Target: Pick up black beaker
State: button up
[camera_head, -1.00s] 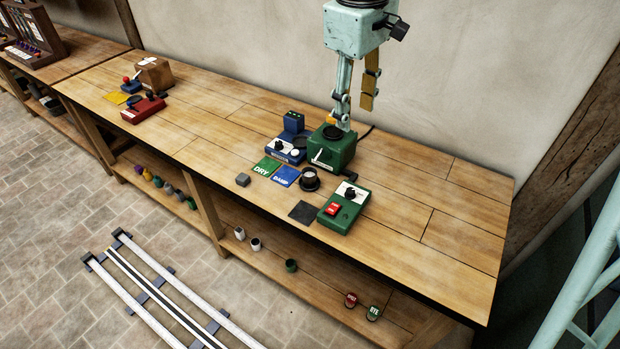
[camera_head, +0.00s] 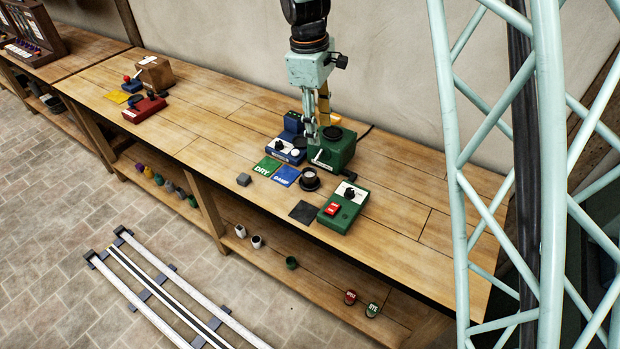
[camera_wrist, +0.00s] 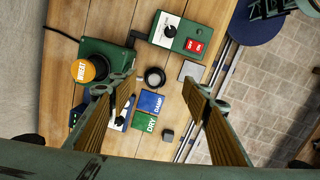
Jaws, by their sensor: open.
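The black beaker (camera_head: 310,180) is a small dark round cup standing upright on the bench, between the blue DAMP card and the green switch box. In the wrist view the beaker (camera_wrist: 154,77) shows from above as a dark ring, lying between the lines of my two fingers. My gripper (camera_head: 318,128) is open and empty. It hangs above the bench, beside the green mill and behind the beaker in the head view. In the wrist view my gripper (camera_wrist: 155,92) has its tan-padded fingers wide apart, with nothing between the pads.
The green mill (camera_head: 335,155) and a blue device (camera_head: 284,152) stand close behind the beaker. The green switch box (camera_head: 343,208), a dark square pad (camera_head: 303,212) and a small grey block (camera_head: 244,179) are near. Several cups stand on the lower shelf. The bench's right part is clear.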

jog(key=w+a+f+n+p, duration=0.1)
jog(key=w+a+f, duration=0.3)
jog(key=f, duration=0.6)
jog(key=shift+a+n+g+h, duration=0.3)
jog(key=shift+a+n, duration=0.15)
jog(key=shift+n, duration=0.25)
jog(key=shift+f, duration=0.15)
send_over(309, 175)
jog(key=s, duration=0.2)
jog(key=shift+a+f, duration=0.15)
jog(key=shift+f, duration=1.9)
jog(key=shift+a+f, duration=0.15)
jog(key=shift+f, duration=1.9)
jog(key=shift+f, duration=0.15)
jog(key=shift+s+d+f+p, duration=0.1)
jog(key=shift+d+f+p, duration=0.1)
jog(key=shift+f, duration=1.05)
jog(key=shift+d+f+p, duration=0.1)
jog(key=shift+d+f, duration=0.1)
jog(key=shift+f, duration=1)
jog(key=c, duration=1)
